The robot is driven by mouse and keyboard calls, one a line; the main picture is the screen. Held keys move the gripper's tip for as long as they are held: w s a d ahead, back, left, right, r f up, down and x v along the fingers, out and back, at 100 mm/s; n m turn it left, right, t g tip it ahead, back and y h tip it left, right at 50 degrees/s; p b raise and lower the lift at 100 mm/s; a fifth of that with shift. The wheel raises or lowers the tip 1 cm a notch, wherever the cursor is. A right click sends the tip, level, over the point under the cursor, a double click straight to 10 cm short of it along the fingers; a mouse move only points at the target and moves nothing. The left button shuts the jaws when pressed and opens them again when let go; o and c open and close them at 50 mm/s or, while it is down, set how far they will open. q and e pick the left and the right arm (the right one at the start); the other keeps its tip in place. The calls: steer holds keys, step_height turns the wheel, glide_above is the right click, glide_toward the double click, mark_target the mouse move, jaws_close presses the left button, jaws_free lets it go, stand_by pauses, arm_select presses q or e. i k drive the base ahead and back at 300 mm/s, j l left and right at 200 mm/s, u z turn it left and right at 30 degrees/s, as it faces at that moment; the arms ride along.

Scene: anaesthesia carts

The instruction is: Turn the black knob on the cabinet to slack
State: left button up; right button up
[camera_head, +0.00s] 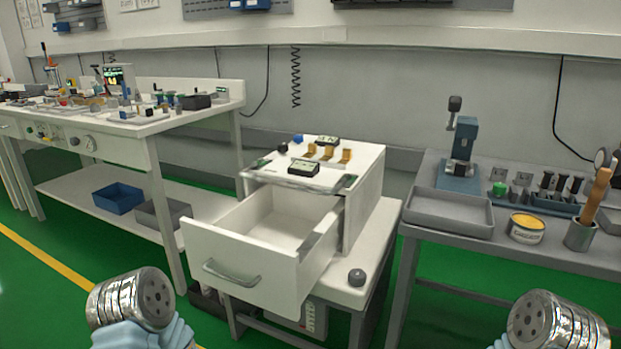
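The white cabinet (366,208) stands in the middle with its drawer (235,266) pulled open and empty. A small black knob-like piece (283,148) is on the cabinet's top at the back left. A dark round knob (357,277) sits on the white surface at the cabinet's lower right. Its pointer direction and any markings are too small to read. Chrome, round parts of my two arms show at the bottom left and bottom right. No gripper fingers are visible, and neither arm touches the cabinet or a knob.
The open drawer juts toward me. Small dark boxes and yellow clips lie on the cabinet top. A cluttered white workbench (150,125) stands left. A grey table (445,240) stands right, with a tray (450,229), a yellow-topped can (526,228) and a tool cup (578,236).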

mark_target(282, 149)
steer(key=i+j+z, duration=0.2)
steer(key=j+z, duration=0.15)
steer(key=j, duration=0.45)
steer(key=i+j+z, duration=0.1)
steer(key=j+z, duration=0.3)
steer(key=j, duration=0.45)
steer(key=j+z, duration=0.35)
steer(key=j, duration=0.5)
